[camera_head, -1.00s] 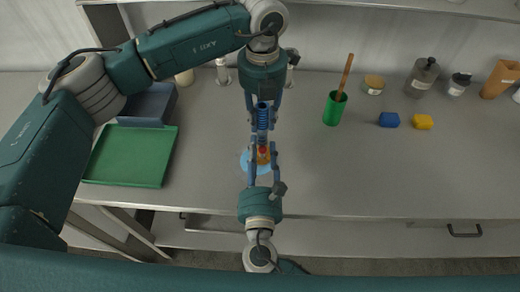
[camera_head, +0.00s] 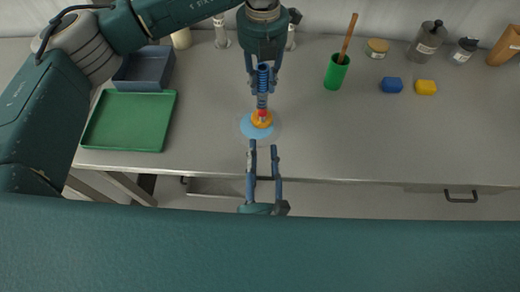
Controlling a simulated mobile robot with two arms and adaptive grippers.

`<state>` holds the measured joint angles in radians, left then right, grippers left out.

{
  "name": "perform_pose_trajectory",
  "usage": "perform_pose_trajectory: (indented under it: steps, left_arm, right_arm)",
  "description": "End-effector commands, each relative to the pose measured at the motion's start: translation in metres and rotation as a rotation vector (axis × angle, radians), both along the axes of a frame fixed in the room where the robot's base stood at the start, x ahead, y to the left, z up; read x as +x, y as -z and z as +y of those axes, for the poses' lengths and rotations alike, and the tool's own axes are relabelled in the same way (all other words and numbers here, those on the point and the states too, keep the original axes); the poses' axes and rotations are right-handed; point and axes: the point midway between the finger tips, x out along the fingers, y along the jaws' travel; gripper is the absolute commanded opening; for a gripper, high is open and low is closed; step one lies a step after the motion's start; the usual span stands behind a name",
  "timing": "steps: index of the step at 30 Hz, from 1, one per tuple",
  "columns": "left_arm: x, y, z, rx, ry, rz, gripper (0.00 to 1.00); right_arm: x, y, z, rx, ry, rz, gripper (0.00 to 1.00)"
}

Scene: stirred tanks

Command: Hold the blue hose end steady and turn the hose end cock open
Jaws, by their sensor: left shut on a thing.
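The blue hose end (camera_head: 263,78) stands in the middle of the worktop. My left gripper (camera_head: 263,72), coming down from above in the head view, is shut on it. Below its ribbed blue part is a grey section, then the hose end cock, with a red part (camera_head: 262,113) and an orange part (camera_head: 262,122). A light blue round patch (camera_head: 247,127) lies around and under the cock. My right gripper (camera_head: 263,148) is open and empty on the near side of the cock, its two fingers apart and clear of it. The cock's exact turn is too small to tell.
A green tray (camera_head: 130,120) and a grey-blue bin (camera_head: 145,70) are at left. A green cup (camera_head: 336,72) with a brown stick, a blue block (camera_head: 392,86), a yellow block (camera_head: 426,87) and bottles stand at right. The front worktop right of the cock is clear.

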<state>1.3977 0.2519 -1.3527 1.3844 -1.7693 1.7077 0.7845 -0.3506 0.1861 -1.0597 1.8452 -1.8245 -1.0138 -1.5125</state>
Motion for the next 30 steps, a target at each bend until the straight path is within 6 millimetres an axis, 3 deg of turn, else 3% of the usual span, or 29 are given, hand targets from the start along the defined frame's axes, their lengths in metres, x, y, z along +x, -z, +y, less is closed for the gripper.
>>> perform_pose_trajectory:
  steps: [10,11,14,24,30]
  left_arm:
    - [0.0,0.0,0.0,0.0,0.0,-0.001,0.0]
    - [0.0,0.0,0.0,0.0,0.0,-0.001,0.29]
    - [0.0,0.0,0.0,0.0,0.0,-0.001,0.49]
    - [0.0,-0.003,0.0,0.0,0.0,-0.001,0.49]
    - [0.001,-0.03,0.0,-0.001,0.0,-0.004,0.49]
  right_arm:
    - [0.0,0.0,0.0,0.0,0.0,0.0,0.38]
    - [0.001,0.0,0.0,0.0,0.0,0.0,0.38]
    - [0.001,0.0,0.0,0.0,0.0,0.0,0.38]
    - [0.001,0.0,0.0,0.0,0.0,0.0,0.38]
    - [0.001,0.0,0.0,0.0,0.0,0.0,0.38]
